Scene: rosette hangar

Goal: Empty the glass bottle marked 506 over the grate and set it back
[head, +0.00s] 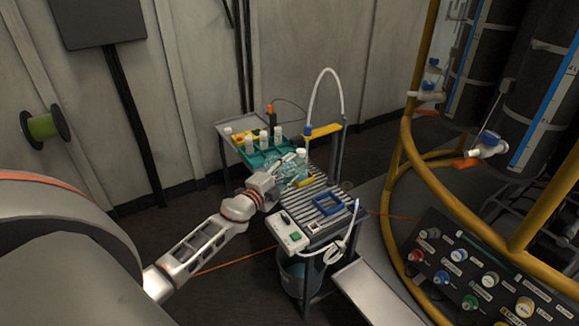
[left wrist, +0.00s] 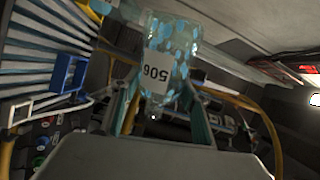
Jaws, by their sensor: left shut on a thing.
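My left gripper (head: 270,183) reaches in over the left edge of the bench and is shut on the glass bottle marked 506. In the left wrist view the bottle (left wrist: 168,50) sits between the two fingers (left wrist: 160,112). It is clear with blue patches, and its white 506 label shows sideways to upside down. In the head view the bottle is small and mixed with other glassy shapes, so its tilt and contents are unclear. The slatted metal grate (head: 312,198) is the bench top beside the gripper. My right gripper is not in view.
A teal tray (head: 252,160) with several white-capped bottles stands behind. A blue square frame (head: 330,206) and a white control box (head: 287,232) are at the front of the bench. A bucket (head: 293,275) is below. A yellow railing (head: 425,170) and control panel (head: 470,275) stand right.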

